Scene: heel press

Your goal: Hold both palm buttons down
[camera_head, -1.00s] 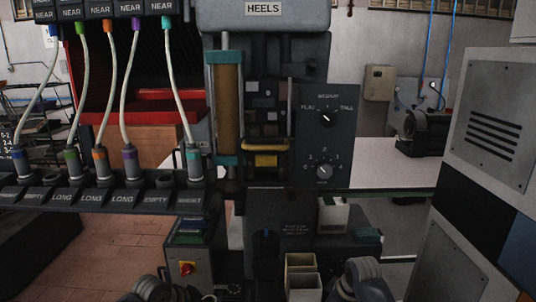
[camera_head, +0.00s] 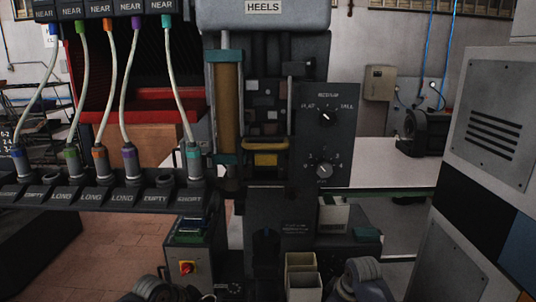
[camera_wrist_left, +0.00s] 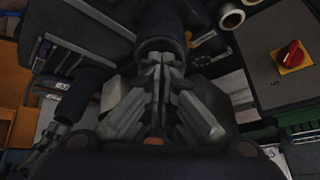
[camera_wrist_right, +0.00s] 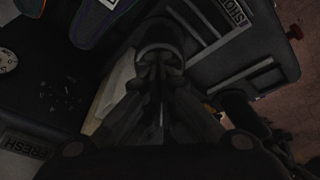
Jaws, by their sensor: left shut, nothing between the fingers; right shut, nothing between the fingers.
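My left gripper (camera_wrist_left: 158,85) is shut and empty in the left wrist view. A dark round cylinder (camera_wrist_left: 160,25) lies straight beyond its fingertips. My right gripper (camera_wrist_right: 158,70) is shut and empty in the right wrist view, with a similar dark cylinder (camera_wrist_right: 158,32) straight beyond its fingertips. I cannot tell whether these cylinders are the palm buttons, or whether the fingertips touch them. The heel press (camera_head: 265,18) stands in the middle of the head view, with a yellow bar (camera_head: 265,159) at its centre. Neither gripper's fingers can be made out in the head view.
A red switch (camera_head: 187,268) on a yellow plate sits on the box at the lower left. Cream bins (camera_head: 301,262) stand below the press. A dial panel (camera_head: 326,135) is right of the press. A hose rack (camera_head: 110,198) reaches leftward; a grey cabinet (camera_head: 490,110) stands right.

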